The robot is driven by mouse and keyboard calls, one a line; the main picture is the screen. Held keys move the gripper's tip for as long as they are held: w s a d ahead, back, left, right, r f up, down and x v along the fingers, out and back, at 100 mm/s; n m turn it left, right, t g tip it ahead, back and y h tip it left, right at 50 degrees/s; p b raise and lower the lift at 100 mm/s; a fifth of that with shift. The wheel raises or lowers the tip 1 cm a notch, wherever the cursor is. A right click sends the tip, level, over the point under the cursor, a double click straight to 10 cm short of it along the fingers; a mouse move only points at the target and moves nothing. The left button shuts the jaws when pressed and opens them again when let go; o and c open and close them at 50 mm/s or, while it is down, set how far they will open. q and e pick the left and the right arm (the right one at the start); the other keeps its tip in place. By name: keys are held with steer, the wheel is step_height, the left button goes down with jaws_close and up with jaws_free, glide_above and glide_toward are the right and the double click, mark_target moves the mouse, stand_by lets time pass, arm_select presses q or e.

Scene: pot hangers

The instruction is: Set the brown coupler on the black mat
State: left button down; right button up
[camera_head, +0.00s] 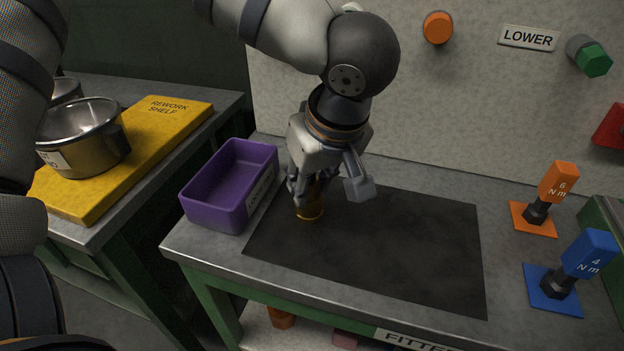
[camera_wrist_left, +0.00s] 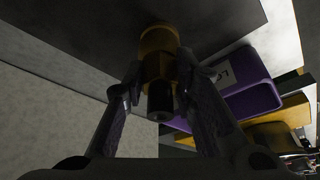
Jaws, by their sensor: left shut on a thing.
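The brown coupler (camera_head: 310,209) is a small golden-brown cylinder. It is upright over the left part of the black mat (camera_head: 390,240), near the mat's left edge. My left gripper (camera_head: 318,188) points down and is shut on it. In the left wrist view the coupler (camera_wrist_left: 158,52) sits between the two fingers (camera_wrist_left: 157,78), with a dark narrower end toward the wrist. Its far end is at or just above the mat; I cannot tell whether it touches. The fingers hide its upper part in the head view. My right gripper is not in view.
A purple bin (camera_head: 222,208) stands just left of the mat. An orange tool (camera_head: 558,182) and a blue tool (camera_head: 588,254) stand at the right. A yellow shelf board (camera_head: 165,140) bears a metal pot (camera_head: 85,150). The mat's middle and right are clear.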

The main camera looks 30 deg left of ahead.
arm_select(q)
steer(key=shift+f, duration=0.1)
steer(key=c, duration=1.3)
jaws_free()
steer(key=v, duration=1.2)
